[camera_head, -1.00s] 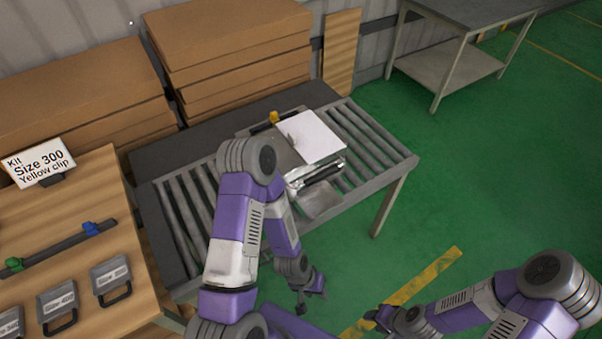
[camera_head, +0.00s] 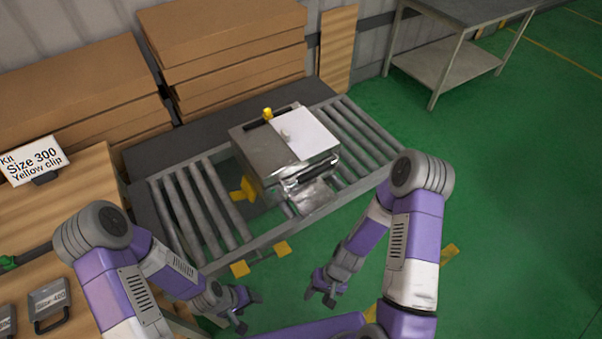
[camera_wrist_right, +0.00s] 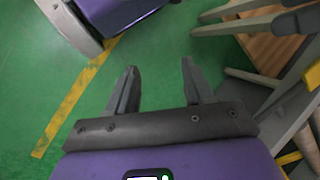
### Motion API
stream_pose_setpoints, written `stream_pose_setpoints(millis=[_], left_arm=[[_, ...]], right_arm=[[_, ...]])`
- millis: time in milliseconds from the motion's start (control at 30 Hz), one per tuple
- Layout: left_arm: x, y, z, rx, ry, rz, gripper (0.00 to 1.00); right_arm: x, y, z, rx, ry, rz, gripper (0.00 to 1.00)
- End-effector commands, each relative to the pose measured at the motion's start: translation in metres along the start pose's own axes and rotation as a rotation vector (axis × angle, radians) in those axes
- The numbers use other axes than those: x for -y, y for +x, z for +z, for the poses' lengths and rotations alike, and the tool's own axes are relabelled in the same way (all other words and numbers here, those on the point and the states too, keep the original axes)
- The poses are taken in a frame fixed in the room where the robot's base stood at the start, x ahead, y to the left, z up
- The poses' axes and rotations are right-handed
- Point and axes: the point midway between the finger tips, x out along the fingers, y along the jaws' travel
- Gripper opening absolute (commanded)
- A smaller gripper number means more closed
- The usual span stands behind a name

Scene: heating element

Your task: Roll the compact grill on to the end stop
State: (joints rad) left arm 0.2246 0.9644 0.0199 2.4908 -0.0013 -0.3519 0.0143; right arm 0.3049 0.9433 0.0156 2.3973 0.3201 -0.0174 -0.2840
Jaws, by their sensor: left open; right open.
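The compact grill (camera_head: 268,153) is a silver metal box with a white panel on its top and a dark handle bar at its front. It sits on the roller conveyor (camera_head: 215,197), right of the middle. A yellow bracket (camera_head: 245,188) stands just left of the grill; I cannot tell whether this is the end stop. My left gripper (camera_head: 247,310) is open and empty, in front of the conveyor. My right gripper (camera_head: 319,296) is open and empty, below and apart from the grill. Its spread fingers (camera_wrist_right: 160,78) show nothing between them in the right wrist view.
Rollers are bare on both sides of the grill. Cardboard stacks (camera_head: 235,50) stand behind. A wooden table (camera_head: 75,215) with a kit sign (camera_head: 33,161) is at left. Green floor is free at right.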

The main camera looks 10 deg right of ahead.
Motion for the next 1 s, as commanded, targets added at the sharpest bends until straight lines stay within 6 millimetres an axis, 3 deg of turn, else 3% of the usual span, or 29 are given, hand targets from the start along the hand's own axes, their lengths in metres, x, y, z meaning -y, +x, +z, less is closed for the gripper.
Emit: stream_pose_setpoints(millis=[67, 167, 267, 400, 500, 600, 700, 867, 1000], left_arm=[[0.003, 0.007, 0.000, 0.000, 0.000, 0.000, 0.62], [0.004, 0.013, -0.001, 0.000, 0.000, 0.000, 0.62], [0.007, 0.018, -0.001, 0.000, 0.000, 0.000, 0.62], [0.009, 0.025, -0.001, 0.000, 0.000, 0.000, 0.62], [0.011, 0.029, -0.001, 0.000, 0.000, 0.000, 0.62], [0.012, 0.032, -0.002, 0.000, 0.000, 0.000, 0.62], [0.013, 0.033, -0.002, 0.000, 0.000, 0.000, 0.62], [0.013, 0.034, -0.002, 0.000, 0.000, 0.000, 0.62], [0.013, 0.035, -0.002, 0.000, 0.000, 0.000, 0.62]], right_arm=[[0.004, -0.001, -0.003, 0.090, 0.058, -0.085, 0.52], [0.025, -0.013, -0.013, 0.165, 0.107, -0.274, 0.52], [0.054, -0.037, -0.040, 0.156, 0.132, -0.526, 0.52], [0.080, -0.095, -0.103, -0.028, 0.122, -0.909, 0.52], [0.080, -0.146, -0.149, -0.241, 0.088, -1.132, 0.52], [0.070, -0.192, -0.182, -0.458, 0.047, -1.280, 0.52], [0.058, -0.225, -0.202, -0.625, 0.014, -1.361, 0.52], [0.052, -0.247, -0.214, -0.744, -0.011, -1.409, 0.52], [0.068, -0.249, -0.223, -0.750, -0.015, -1.411, 0.52]])
